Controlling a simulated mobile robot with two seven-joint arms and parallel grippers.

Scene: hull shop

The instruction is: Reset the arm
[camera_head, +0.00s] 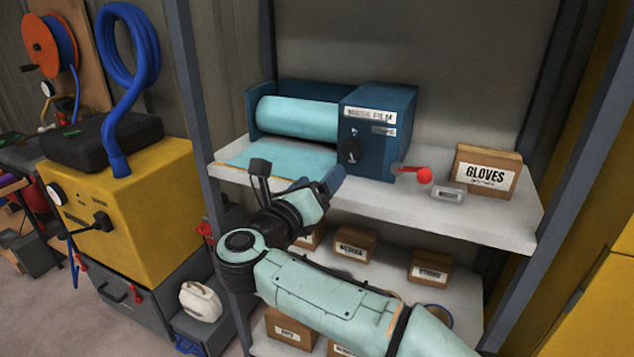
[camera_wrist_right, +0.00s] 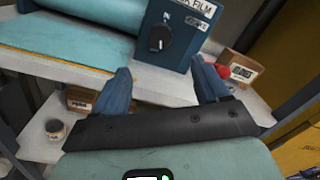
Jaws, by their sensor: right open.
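My right arm (camera_head: 330,295) reaches in from the lower right of the head view, in front of the shelf unit. Its right gripper (camera_head: 318,184) is at the front edge of the upper shelf, below the blue film dispenser. In the right wrist view the two blue fingers of this gripper (camera_wrist_right: 163,88) stand wide apart with nothing between them. The dispenser (camera_head: 372,135) has a black knob (camera_head: 352,150) on its front; the knob also shows in the wrist view (camera_wrist_right: 160,38), beyond the fingers. My left gripper is not in view.
The upper shelf (camera_head: 440,213) holds a pale blue film roll (camera_head: 298,117), a red-knobbed lever (camera_head: 424,175) and a gloves box (camera_head: 487,171). Cardboard boxes (camera_head: 431,269) stand on lower shelves. A yellow machine (camera_head: 150,225) with a blue hose (camera_head: 113,130) stands at left.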

